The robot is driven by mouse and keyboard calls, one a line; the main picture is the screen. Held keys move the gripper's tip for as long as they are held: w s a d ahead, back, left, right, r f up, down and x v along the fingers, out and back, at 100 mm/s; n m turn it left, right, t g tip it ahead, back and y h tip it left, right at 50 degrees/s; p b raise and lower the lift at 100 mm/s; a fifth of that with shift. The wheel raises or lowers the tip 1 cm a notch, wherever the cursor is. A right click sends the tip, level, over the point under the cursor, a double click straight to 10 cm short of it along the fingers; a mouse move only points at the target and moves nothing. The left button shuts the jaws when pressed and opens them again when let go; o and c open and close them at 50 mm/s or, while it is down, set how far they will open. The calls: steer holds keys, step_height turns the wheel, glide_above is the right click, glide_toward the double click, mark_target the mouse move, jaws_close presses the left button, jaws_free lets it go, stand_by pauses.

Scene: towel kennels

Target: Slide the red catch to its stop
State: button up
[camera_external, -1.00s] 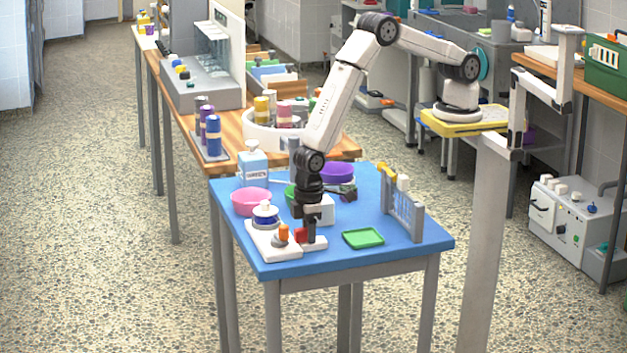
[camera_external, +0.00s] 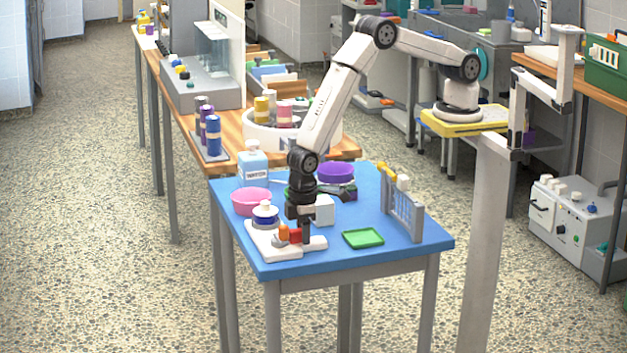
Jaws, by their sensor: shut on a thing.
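The red catch (camera_external: 295,236) is on a white base plate (camera_external: 262,247) at the front left of the blue table. My gripper (camera_external: 302,234) points straight down and is shut on the red catch. Its dark fingers hide part of the catch. An orange knob (camera_external: 284,232) stands on the same plate, just left of the catch. From this view I cannot tell whether the catch touches anything at its left.
A pink bowl (camera_external: 251,201), a bottle (camera_external: 254,167) and a purple bowl (camera_external: 336,172) are farther back. A green tray (camera_external: 363,238) and a grey rack (camera_external: 403,210) are to the right.

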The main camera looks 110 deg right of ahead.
steer(key=shift+w, duration=0.15)
steer(key=o, duration=1.3)
steer(key=shift+o, duration=0.2)
steer(key=shift+r, duration=0.15)
steer(key=shift+r, duration=4.85)
